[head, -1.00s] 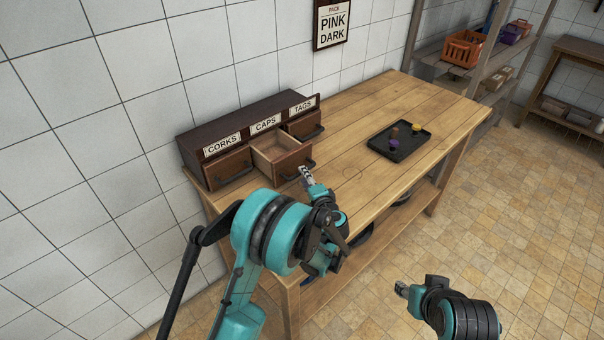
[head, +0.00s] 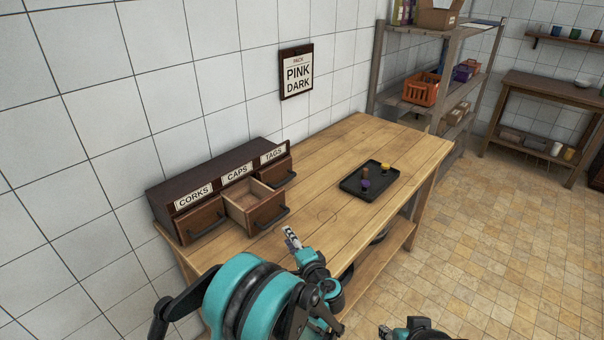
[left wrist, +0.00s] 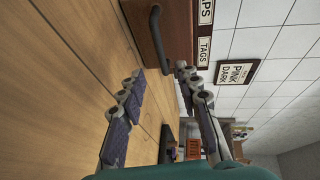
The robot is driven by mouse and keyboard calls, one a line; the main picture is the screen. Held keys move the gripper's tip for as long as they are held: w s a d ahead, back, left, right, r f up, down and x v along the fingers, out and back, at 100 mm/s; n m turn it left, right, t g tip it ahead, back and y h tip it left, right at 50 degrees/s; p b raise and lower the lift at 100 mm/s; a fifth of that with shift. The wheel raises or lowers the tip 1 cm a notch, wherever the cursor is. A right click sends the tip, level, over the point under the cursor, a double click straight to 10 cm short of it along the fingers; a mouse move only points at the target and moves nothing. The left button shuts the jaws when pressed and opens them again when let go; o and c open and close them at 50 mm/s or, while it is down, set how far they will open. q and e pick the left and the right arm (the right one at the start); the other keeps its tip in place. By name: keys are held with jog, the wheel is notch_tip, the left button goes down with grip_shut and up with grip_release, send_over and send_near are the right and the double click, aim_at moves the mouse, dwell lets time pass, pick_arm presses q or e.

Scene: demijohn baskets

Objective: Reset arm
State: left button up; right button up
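My left gripper (head: 291,238) is above the front edge of the wooden table, in front of the pulled-out CAPS drawer (head: 255,205), apart from its handle. In the left wrist view its two fingers (left wrist: 163,98) are spread with nothing between them. A dark drawer handle (left wrist: 157,40) lies beyond the fingertips there. The CAPS drawer looks empty inside. The CORKS drawer (head: 199,220) and TAGS drawer (head: 275,173) are shut. My right gripper (head: 386,332) just shows at the bottom edge of the head view, away from the table; its fingers are too cut off to read.
A sign (head: 297,72) reading PINK DARK hangs on the tiled wall. A shelf with an orange crate (head: 421,90) stands behind. Floor at right is clear.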

pick_arm(q)
jog(key=s+a+r+n+g+h, duration=0.3)
jog(key=s+a+r+n+g, duration=0.25)
jog(key=s+a, duration=0.5)
jog(key=s+d+n+g+h, duration=0.1)
jog(key=s+n+h, duration=0.3)
jog(key=s, duration=1.5)
jog(key=shift+s+n+h, duration=0.15)
jog(key=shift+n+h, duration=0.25)
jog(key=shift+n, duration=0.45)
